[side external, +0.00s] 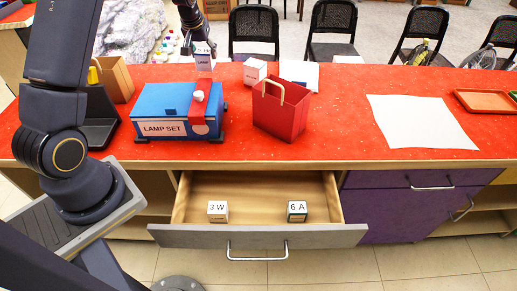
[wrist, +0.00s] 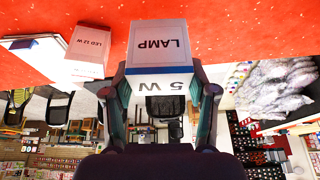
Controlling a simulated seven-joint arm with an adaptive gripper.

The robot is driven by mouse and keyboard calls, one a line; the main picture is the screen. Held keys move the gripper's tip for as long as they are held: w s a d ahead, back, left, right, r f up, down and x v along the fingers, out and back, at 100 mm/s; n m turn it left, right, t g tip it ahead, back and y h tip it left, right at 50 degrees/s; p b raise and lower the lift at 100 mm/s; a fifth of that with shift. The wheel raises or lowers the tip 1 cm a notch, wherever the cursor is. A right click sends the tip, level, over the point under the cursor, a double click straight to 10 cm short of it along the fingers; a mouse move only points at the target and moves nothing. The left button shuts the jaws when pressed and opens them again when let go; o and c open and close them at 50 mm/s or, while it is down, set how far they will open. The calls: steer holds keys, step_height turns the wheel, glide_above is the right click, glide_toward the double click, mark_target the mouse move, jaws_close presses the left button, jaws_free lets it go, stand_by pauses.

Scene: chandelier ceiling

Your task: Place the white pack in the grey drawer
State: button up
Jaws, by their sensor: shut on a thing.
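My gripper (side external: 202,46) is shut on a white pack (side external: 204,61) with a blue band, held upright above the red counter behind the blue lamp set box. The grey drawer (side external: 330,237) is pulled open below the counter's front edge. Inside it, a small "3 W" box (side external: 217,212) stands at left and a small "6 A" box (side external: 297,212) at right, with bare wooden floor around them.
The blue lamp set box (side external: 165,106), red bag (side external: 281,112) with a raised handle and another white box (side external: 255,71) stand on the counter. This box, reading "LED 12 W", also shows in the wrist view (wrist: 91,45). A white sheet (side external: 420,120) and orange tray (side external: 487,101) lie right.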

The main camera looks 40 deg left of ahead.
steer(key=d+r+m, duration=0.2)
steer(key=d, duration=0.6)
steer(key=m+h, duration=0.6)
steer(key=m, duration=0.8)
glide_above(257, 217)
step_height(257, 217, down, 30)
steer(key=shift+r, duration=0.15)
steer(key=shift+w+f, duration=0.15)
steer(key=shift+f, duration=0.2)
steer(key=shift+f, duration=0.1)
